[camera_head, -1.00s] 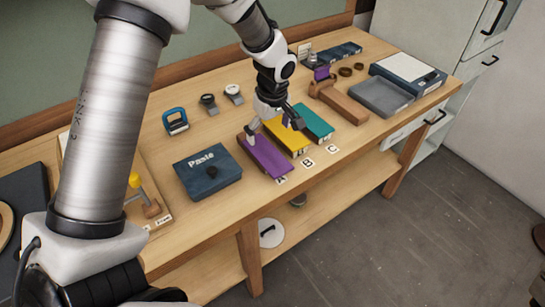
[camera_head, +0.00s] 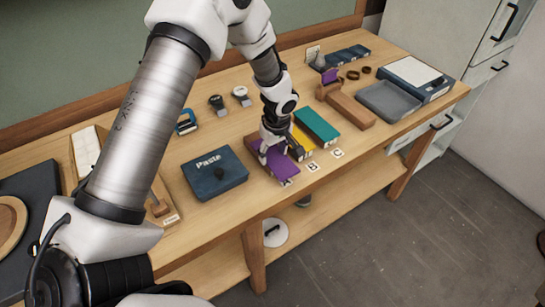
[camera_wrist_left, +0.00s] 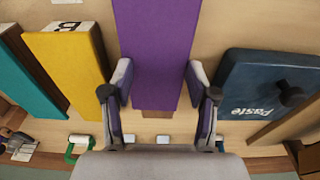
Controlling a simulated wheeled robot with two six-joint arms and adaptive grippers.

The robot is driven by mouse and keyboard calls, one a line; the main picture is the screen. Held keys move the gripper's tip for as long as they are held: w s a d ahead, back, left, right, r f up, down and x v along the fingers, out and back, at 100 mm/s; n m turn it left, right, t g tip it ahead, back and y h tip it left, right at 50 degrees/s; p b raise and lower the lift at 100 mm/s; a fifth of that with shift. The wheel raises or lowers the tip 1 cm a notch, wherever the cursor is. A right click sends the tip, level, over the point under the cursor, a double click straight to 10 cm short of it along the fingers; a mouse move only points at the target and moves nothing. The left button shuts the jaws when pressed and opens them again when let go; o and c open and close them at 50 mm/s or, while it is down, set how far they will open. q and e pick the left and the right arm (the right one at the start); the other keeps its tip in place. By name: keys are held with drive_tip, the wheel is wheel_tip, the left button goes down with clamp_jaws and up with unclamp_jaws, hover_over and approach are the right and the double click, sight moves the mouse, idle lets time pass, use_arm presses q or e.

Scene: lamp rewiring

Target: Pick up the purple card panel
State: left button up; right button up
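The purple card panel (camera_head: 276,164) lies on the wooden bench at the near end of a row of coloured panels. My left gripper (camera_head: 279,151) is over it, pointing down. In the left wrist view the purple panel (camera_wrist_left: 157,55) runs between the two parted fingers of the left gripper (camera_wrist_left: 159,82). The fingertips sit at its two long edges; contact cannot be told. The gripper hides part of the panel in the head view. My right gripper is not in view.
The yellow panel (camera_head: 302,142) and teal panel (camera_head: 317,125) lie close beside the purple one on the right. The dark Paste box (camera_head: 214,174) is to its left. A wooden block (camera_head: 351,109) and grey tray (camera_head: 391,101) are farther right.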

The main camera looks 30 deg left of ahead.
use_arm(q)
drive_tip(key=shift+s+f, duration=0.1)
drive_tip(key=shift+s, duration=0.1)
drive_tip(key=shift+c, duration=1.1)
drive_tip(key=shift+c, duration=0.7)
drive_tip(key=shift+w+r+b, duration=0.25)
drive_tip(key=shift+r+b, duration=0.35)
drive_tip(key=shift+r, duration=0.1)
clamp_jaws()
drive_tip(key=shift+s+d+r+b, duration=0.2)
drive_tip(key=shift+r+b, duration=0.1)
drive_tip(key=shift+r, duration=0.1)
drive_tip(key=shift+s+d+r+b, duration=0.15)
drive_tip(key=shift+r+b, duration=0.1)
drive_tip(key=shift+r, duration=0.15)
drive_tip(key=s+d+r+b, duration=0.2)
drive_tip(key=s+d, duration=0.8)
drive_tip(key=s, duration=0.1)
